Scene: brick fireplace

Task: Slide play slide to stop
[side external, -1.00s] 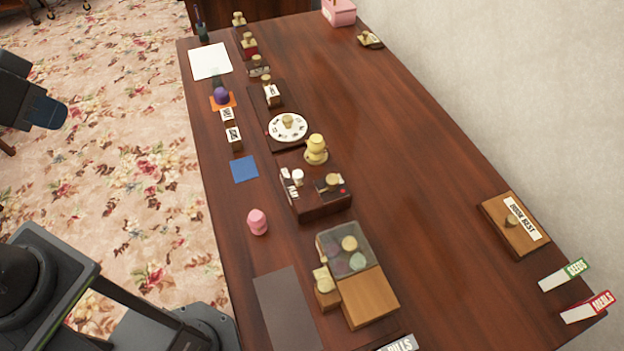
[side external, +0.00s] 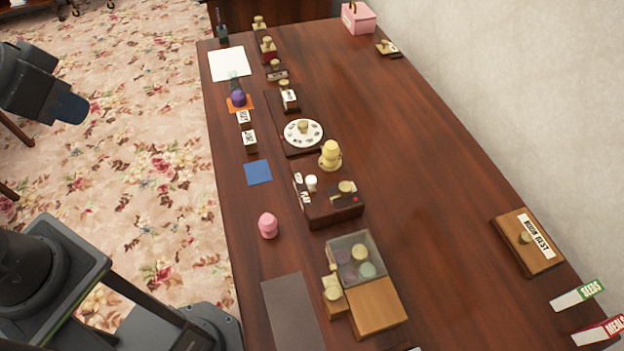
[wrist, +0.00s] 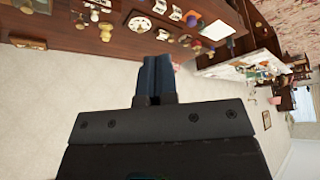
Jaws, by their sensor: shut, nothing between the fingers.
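A dark brown box (side external: 338,213) stands mid-table in the side view. Its top has small white labels at the left, too small to read surely, a white knob (side external: 311,183) beside them, and a cream knob (side external: 346,187) on a dark strip with a red dot at its right. I cannot tell for sure which knob is the play slide. My gripper (side external: 68,108) is off to the left, over the carpet, well away from the box. In the wrist view its blue fingers (wrist: 157,77) are together and empty.
A lidded wooden case (side external: 376,305) stands in front of the box, a yellow figure (side external: 330,156) behind it and a pink piece (side external: 268,226) at its left. A dial (side external: 303,133) and several knobbed blocks lie further back. The right middle of the table is clear.

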